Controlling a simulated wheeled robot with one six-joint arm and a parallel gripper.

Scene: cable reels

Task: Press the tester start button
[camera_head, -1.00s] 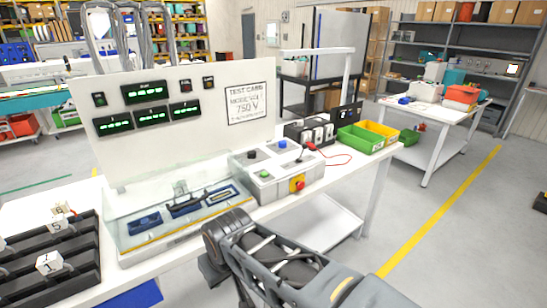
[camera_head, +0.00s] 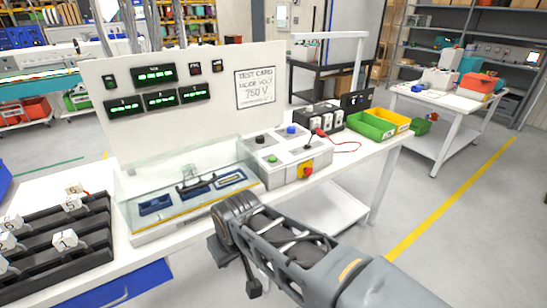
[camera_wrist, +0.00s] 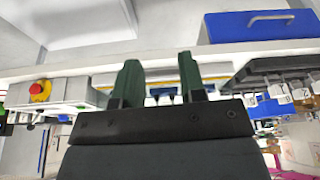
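The tester is a light grey control box (camera_head: 284,160) on the white bench. Its top has a green button (camera_head: 272,158), a black knob (camera_head: 260,139), a blue button (camera_head: 291,130) and a small lever. A red knob on a yellow plate (camera_head: 306,170) is on its front, and it also shows in the wrist view (camera_wrist: 40,91), which appears upside down. My gripper (camera_wrist: 160,78) is open, with nothing between its two dark green fingers, facing the bench's front edge. In the head view my arm is in front of the bench; its fingers cannot be made out there.
A clear cover (camera_head: 190,182) over blue trays stands left of the box. A black rack (camera_head: 60,245) with numbered white blocks is farther left. A display panel (camera_head: 200,115) rises behind. Green (camera_head: 372,125) and yellow bins stand right. The floor at right is clear.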

